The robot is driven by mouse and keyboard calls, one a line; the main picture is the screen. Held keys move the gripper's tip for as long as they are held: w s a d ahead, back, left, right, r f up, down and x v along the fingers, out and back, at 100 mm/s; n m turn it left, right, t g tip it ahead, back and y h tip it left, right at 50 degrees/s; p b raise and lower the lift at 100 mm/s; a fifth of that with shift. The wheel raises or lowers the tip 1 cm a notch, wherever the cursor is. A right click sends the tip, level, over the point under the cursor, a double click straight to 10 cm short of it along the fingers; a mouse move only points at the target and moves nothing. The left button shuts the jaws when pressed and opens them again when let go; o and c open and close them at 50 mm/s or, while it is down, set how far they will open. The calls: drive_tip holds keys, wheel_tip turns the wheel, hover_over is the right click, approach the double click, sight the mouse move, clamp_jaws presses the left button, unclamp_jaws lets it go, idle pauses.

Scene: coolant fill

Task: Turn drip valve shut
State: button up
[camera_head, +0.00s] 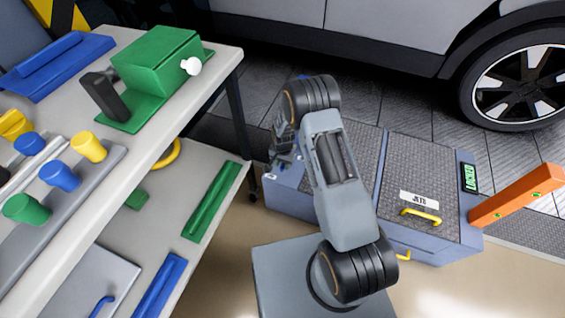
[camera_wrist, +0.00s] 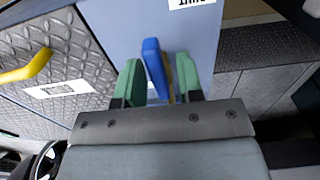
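A blue lever handle (camera_wrist: 155,68), which looks like the drip valve's, stands out in front of a blue-grey panel (camera_wrist: 110,30) in the wrist view. My gripper (camera_wrist: 158,80) has its two green fingers on either side of the handle. The fingers are apart. The handle is close to the left finger, and a gap shows on its right side; I cannot tell whether it touches the left one. A bit of yellow shows behind the handle's lower end. In the head view my gripper (camera_head: 283,150) is at the left end of the blue-grey cabinet (camera_head: 430,245), its fingertips not clear.
The cabinet has tread-plate lids and a yellow handle (camera_head: 421,215). An orange bar (camera_head: 517,195) sticks out at its right. A bench (camera_head: 215,75) with a green box (camera_head: 157,60) and coloured knobs stands left. A car (camera_head: 400,30) is behind.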

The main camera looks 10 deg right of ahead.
drive_tip(key=shift+o, duration=0.5)
drive_tip(key=shift+d, duration=0.1)
wheel_tip(320, 180, up, 14)
drive_tip(key=p, duration=0.4)
drive_tip(key=shift+f, duration=0.1)
